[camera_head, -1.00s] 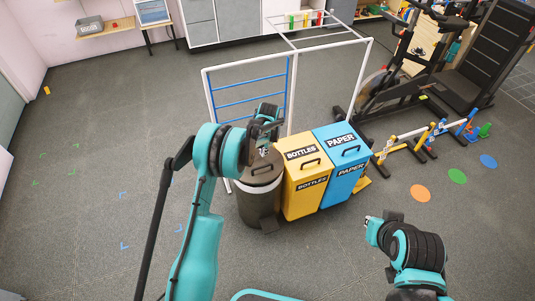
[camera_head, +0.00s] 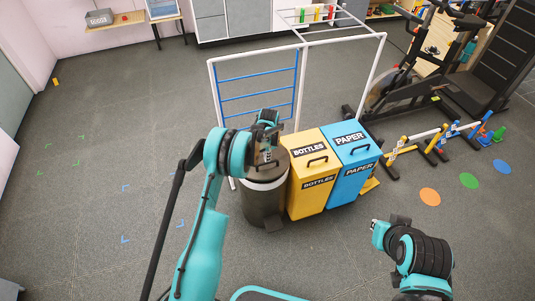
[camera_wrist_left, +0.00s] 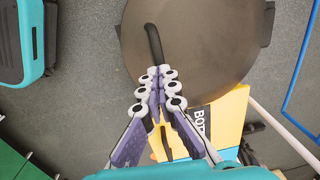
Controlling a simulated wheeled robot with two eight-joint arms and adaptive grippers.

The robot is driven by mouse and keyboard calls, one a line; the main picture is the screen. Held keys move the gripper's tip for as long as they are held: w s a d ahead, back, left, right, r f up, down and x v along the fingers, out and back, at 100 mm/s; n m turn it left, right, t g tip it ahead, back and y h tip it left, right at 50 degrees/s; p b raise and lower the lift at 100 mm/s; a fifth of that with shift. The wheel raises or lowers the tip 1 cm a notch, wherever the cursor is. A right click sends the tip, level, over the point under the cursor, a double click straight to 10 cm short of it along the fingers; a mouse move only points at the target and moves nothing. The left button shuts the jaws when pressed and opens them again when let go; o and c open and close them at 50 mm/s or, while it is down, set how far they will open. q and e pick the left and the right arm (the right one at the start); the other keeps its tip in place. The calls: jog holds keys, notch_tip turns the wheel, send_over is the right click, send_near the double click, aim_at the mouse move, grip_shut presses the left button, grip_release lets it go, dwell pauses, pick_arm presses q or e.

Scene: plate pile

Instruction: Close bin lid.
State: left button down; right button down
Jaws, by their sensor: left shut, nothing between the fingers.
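The round dark bin (camera_head: 262,205) with a light band stands left of the yellow bin. Its brown-grey lid (camera_head: 298,169) lies on top and looks level, though my gripper hides part of it. The left wrist view shows the lid (camera_wrist_left: 200,50) from above, a broad disc with a dark handle (camera_wrist_left: 154,42). My left gripper (camera_head: 267,158) points down over the lid. Its fingertips (camera_wrist_left: 158,80) are together and empty near the handle's end; I cannot tell whether they touch the lid. My right gripper (camera_head: 377,233) is at the lower right, away from the bins, its fingers unclear.
A yellow bottles bin (camera_head: 308,190) and a blue paper bin (camera_head: 352,180) stand close on the right. A white frame with blue bars (camera_head: 257,98) rises behind. Small hurdles (camera_head: 430,140) and an exercise bike (camera_head: 410,75) are at right.

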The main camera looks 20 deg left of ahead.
pick_arm(q)
jog(key=shift+f, duration=0.65)
